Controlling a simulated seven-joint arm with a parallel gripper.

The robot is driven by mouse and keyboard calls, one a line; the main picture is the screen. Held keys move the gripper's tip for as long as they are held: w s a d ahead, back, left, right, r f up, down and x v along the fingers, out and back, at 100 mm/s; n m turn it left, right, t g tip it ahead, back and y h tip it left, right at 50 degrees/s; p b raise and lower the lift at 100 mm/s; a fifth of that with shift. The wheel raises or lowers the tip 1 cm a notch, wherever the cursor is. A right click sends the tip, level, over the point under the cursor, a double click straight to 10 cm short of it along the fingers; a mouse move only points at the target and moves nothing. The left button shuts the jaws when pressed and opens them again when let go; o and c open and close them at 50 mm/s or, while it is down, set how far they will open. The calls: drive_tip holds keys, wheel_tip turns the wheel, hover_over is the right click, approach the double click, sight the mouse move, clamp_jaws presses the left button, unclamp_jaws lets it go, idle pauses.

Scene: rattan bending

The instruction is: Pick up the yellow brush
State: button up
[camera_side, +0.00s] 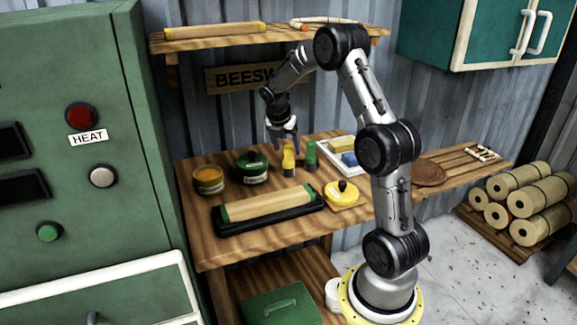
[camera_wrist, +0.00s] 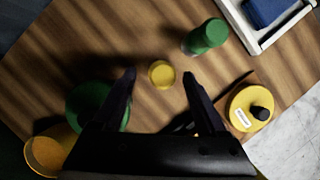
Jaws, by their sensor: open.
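The yellow brush (camera_side: 288,162) stands upright on the wooden bench with a dark lower part; its bristles cannot be made out. In the wrist view its round yellow top (camera_wrist: 161,74) lies between my two fingers, with a gap on each side. My gripper (camera_side: 283,142) points down just above the brush and is open and empty. In the wrist view my gripper's fingers (camera_wrist: 159,80) are spread around the yellow top, not touching it. I cannot tell exactly how far the fingertips reach down beside it.
A green cylinder (camera_side: 310,153) stands close to the right of the brush. A green pot (camera_side: 252,168) and an orange-yellow tin (camera_side: 208,181) are left. A yellow lidded pot (camera_side: 342,196), a black tray (camera_side: 228,225) and a white tray (camera_side: 329,164) are nearby. A shelf (camera_side: 200,41) hangs above.

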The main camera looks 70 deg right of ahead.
sight(290, 156)
drive_tip(key=shift+x, duration=2.65)
drive_tip(key=shift+s, duration=0.15)
clamp_jaws()
